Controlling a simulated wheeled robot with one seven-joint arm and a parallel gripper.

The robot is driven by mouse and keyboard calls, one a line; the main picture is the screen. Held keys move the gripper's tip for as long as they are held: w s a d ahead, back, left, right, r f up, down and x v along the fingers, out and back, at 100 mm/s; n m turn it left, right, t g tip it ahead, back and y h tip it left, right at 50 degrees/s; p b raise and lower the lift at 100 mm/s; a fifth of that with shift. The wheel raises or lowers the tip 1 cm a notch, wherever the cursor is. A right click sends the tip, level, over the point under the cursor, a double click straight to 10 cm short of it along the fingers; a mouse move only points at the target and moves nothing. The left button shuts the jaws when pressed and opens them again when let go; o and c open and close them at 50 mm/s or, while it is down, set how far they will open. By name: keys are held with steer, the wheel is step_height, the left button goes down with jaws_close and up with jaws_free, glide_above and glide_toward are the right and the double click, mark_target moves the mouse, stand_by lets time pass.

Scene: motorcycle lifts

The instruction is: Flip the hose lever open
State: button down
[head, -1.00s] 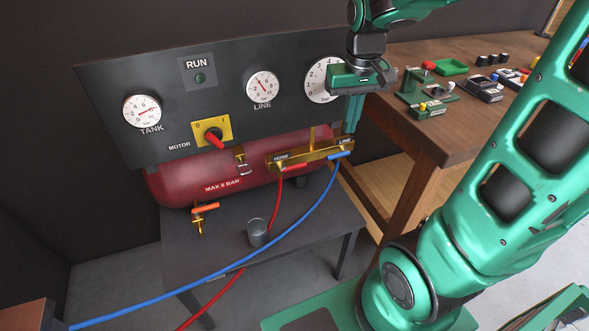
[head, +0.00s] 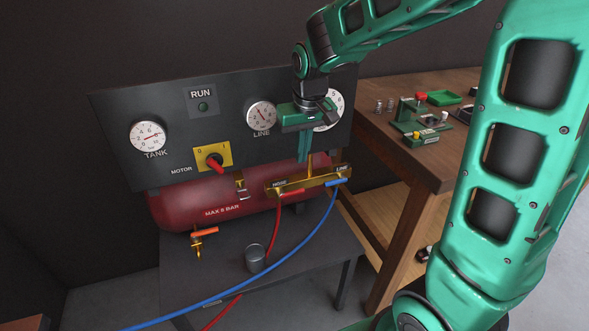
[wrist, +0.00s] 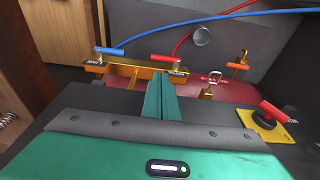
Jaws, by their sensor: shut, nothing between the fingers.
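The hose lever (head: 292,192) is a red handle at the HOSE end of the brass manifold (head: 318,181), lying roughly along the bar. In the wrist view the red hose lever (wrist: 165,57) lies just beyond my fingertips. The blue LINE lever (head: 336,183) sits at the manifold's other end and also shows in the wrist view (wrist: 108,50). My gripper (head: 303,160) is shut and empty, its green fingers pointing down above the manifold, between the two levers and nearer the hose lever. In the wrist view the fingers (wrist: 160,80) overlap the bar; contact cannot be told.
A gauge panel (head: 125,115) stands behind, with a yellow motor switch (head: 205,154). The red tank (head: 180,206) lies under it. Red and blue hoses run down past a metal cup (head: 255,258) on the dark stand (head: 310,240). A wooden bench (head: 420,150) stands right.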

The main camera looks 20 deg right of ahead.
mark_target(297, 190)
steer(key=f, duration=0.4)
steer(key=w+f, duration=0.1)
steer(key=f, duration=0.3)
steer(key=w+f, duration=0.1)
steer(key=f, duration=0.4)
steer(key=shift+w, duration=0.25)
